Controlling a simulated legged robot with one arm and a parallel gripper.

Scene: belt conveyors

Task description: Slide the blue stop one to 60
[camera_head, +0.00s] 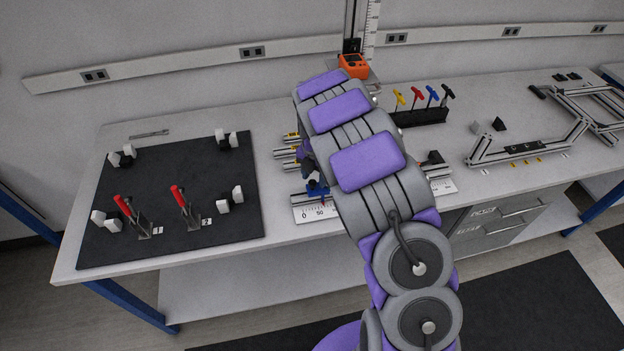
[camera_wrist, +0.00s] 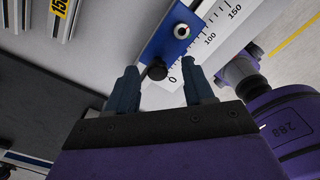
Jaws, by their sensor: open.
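The blue stop (camera_wrist: 170,38) sits on a light metal rail beside a white printed scale (camera_wrist: 222,33). In the head view my arm hides most of the gripper and the middle of the scale.
Further rails with yellow labels (camera_wrist: 62,8) lie behind the stop's rail. A black board (camera_head: 185,218) with red-handled clamps is at left. A rack of coloured hex keys (camera_head: 420,116) and an aluminium frame (camera_head: 530,150) stand at right. The bench front edge is close below the scale.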

